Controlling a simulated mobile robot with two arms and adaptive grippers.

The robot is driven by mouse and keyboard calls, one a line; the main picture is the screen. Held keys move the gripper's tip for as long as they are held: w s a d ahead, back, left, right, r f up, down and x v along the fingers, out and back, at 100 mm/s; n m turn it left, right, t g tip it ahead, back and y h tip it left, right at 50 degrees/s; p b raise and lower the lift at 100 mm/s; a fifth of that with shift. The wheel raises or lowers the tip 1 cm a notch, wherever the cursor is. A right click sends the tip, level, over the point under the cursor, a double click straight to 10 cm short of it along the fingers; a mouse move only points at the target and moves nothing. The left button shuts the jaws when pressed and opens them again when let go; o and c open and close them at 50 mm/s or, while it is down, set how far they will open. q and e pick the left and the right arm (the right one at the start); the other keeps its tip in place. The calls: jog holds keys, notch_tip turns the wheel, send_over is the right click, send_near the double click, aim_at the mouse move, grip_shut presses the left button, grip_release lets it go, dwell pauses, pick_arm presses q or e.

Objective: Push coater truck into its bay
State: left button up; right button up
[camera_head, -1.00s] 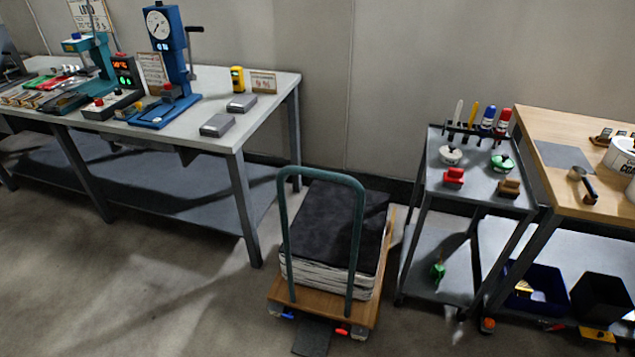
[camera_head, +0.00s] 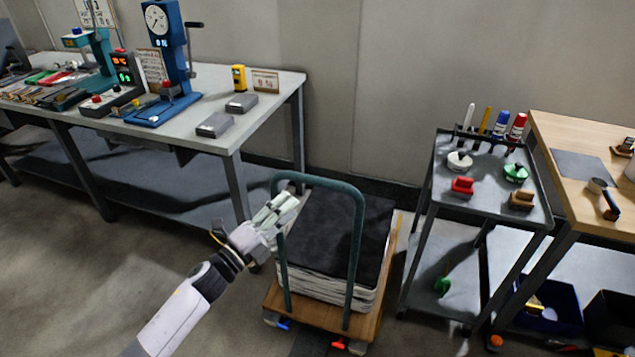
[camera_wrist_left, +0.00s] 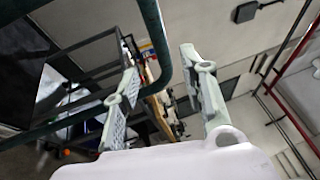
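The coater truck (camera_head: 322,318) is a wooden platform trolley with a teal tubular push handle (camera_head: 320,182). It carries a stack of pale sheets with a black top (camera_head: 340,235). It stands on the floor between the workbench and the small grey cart. My left gripper (camera_head: 284,208) is at the upper left of the handle. In the left wrist view its two fingers (camera_wrist_left: 163,85) are spread apart, and part of the teal handle (camera_wrist_left: 155,40) shows close by. I cannot tell whether it touches the handle. My right gripper is out of view. No marked bay is clearly visible.
The workbench (camera_head: 255,120) stands at the left, with a blue press (camera_head: 172,60). The grey cart (camera_head: 480,205) with tools stands close to the truck's right, beside a wooden-topped table (camera_head: 570,130). The wall is behind. Open floor (camera_head: 90,280) lies front left.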

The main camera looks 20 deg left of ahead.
aim_at(315, 185)
pick_arm(q)
jog(key=b+x, duration=0.1)
jog(key=x, duration=1)
jog(key=shift+w, duration=0.15)
jog(key=shift+c, duration=0.2)
grip_shut()
